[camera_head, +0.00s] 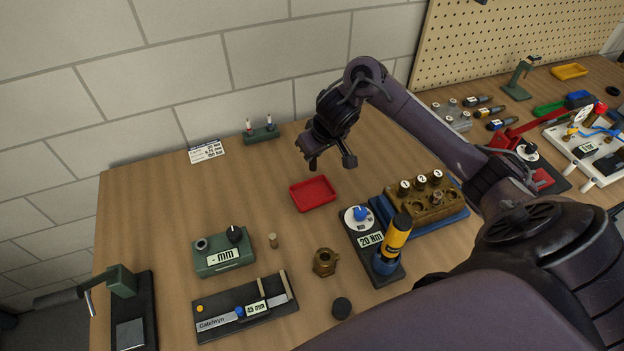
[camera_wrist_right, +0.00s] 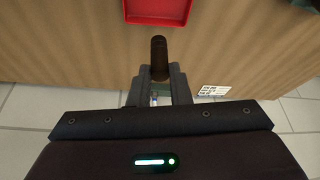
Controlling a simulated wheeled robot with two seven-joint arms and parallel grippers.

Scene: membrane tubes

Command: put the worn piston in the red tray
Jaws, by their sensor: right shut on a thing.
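The worn piston (camera_wrist_right: 159,57) shows in the right wrist view as a dark brown cylinder between my right fingers. My right gripper (camera_wrist_right: 160,82) is shut on it and holds it in the air above the table. In the head view my right gripper (camera_head: 314,160) is behind the red tray, and the piston cannot be made out clearly there. The red tray (camera_head: 313,193) lies empty on the table in the head view. Part of it also shows at the top of the right wrist view (camera_wrist_right: 172,20), apart from the piston. My left gripper is not in view.
A green stand (camera_head: 261,135) and a label card (camera_head: 206,151) are by the wall. A torque tool stand (camera_head: 372,245) and a brass block (camera_head: 428,204) are right of the tray. A gauge box (camera_head: 224,255) and a brass fitting (camera_head: 325,262) are nearer. Table left of the tray is clear.

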